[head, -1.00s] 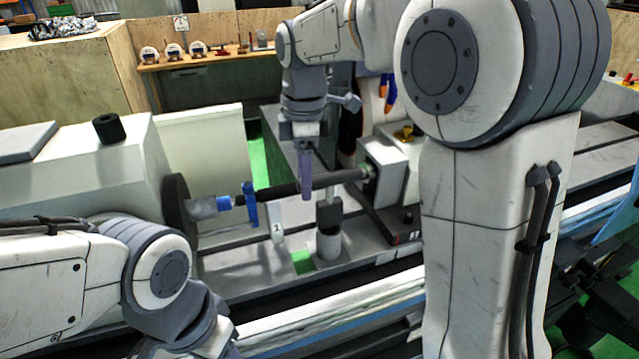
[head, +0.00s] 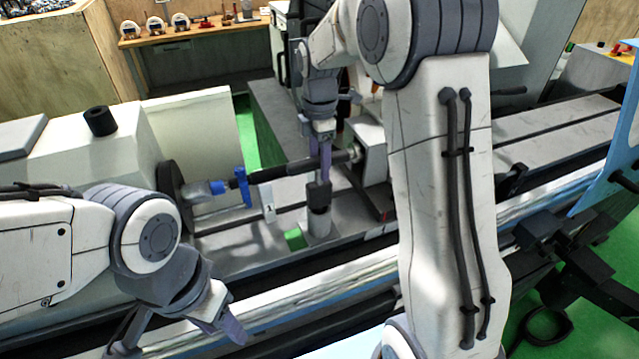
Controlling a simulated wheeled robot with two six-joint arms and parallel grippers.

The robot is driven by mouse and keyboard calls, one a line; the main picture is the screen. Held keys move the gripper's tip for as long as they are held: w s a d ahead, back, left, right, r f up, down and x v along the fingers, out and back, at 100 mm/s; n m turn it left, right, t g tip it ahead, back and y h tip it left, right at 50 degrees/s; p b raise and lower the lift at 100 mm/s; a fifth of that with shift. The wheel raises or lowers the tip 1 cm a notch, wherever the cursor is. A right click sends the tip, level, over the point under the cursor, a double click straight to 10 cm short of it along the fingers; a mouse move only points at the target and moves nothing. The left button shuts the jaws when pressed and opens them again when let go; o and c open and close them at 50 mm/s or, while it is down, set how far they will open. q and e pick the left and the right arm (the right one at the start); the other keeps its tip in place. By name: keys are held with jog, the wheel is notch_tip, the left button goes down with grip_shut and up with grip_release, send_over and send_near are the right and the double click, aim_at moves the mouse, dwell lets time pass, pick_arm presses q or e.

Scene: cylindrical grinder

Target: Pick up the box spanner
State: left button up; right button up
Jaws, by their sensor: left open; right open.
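I cannot pick out a box spanner with certainty in the head view. My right gripper (head: 323,162) points down over the grinder, open, its fingers at the dark round bar (head: 285,170) between the machine's two heads. I cannot tell whether they touch the bar. My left gripper (head: 230,328) is open at the bottom left, in front of the machine and apart from the bar. My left forearm hides part of the machine's front left.
A blue clamp (head: 243,187) sits on the bar's left end. A green block (head: 295,239) lies on the machine bed. A black cylinder (head: 101,121) stands on the left housing. A wooden bench (head: 205,40) with small items is at the back.

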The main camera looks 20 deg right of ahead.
jog(key=shift+f, duration=0.65)
grip_shut()
jog(key=shift+r, duration=0.15)
dwell(0.8)
